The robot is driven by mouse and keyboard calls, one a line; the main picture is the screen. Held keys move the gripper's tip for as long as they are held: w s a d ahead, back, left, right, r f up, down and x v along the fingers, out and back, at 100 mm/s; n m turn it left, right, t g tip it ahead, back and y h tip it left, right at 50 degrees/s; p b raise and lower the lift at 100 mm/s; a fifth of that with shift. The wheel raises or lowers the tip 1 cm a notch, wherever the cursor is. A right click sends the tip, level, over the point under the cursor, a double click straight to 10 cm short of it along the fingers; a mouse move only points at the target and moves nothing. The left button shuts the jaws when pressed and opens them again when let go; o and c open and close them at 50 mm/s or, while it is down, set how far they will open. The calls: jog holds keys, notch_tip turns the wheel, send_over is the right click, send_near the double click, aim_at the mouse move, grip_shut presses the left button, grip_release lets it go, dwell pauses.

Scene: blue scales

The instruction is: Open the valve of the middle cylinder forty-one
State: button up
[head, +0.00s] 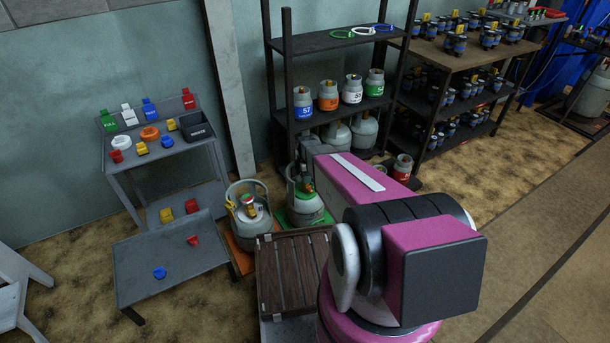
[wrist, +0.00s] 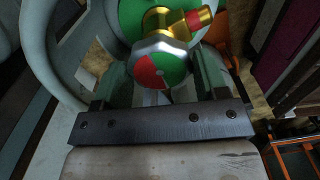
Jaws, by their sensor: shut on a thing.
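In the wrist view my gripper (wrist: 160,75) has one finger on each side of a valve knob (wrist: 158,66) and is shut on it. The knob has a silver rim and a face split into red and green. A brass fitting (wrist: 185,22) with a red band stands beyond it, over a green-topped grey cylinder (wrist: 65,50). In the head view a grey cylinder (head: 305,209) stands on a green scale (head: 290,222) under the end of my magenta arm. Another grey cylinder (head: 252,225) stands to the left on an orange scale (head: 243,262). I cannot read a forty-one.
A wooden slatted platform (head: 290,270) lies in front of the cylinders. A grey stand (head: 150,270) with red, yellow and blue pieces is at left. A black shelf (head: 335,45) of small cylinders stands behind. Patterned floor (head: 490,180) is open at right.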

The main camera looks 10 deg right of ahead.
dwell(0.3)
jog(key=o, duration=0.9)
notch_tip(320, 180, up, 11)
jog(key=shift+f, duration=0.15)
jog(key=s+r+m, duration=0.3)
jog(key=s+m, duration=0.3)
jog(key=s, duration=0.1)
jog(key=s+r+m, duration=0.4)
jog(key=s+m, duration=0.2)
jog(key=s, duration=0.1)
jog(key=s+r+m, duration=0.4)
jog(key=s+m, duration=0.2)
jog(key=s, duration=0.1)
jog(key=shift+s, duration=0.2)
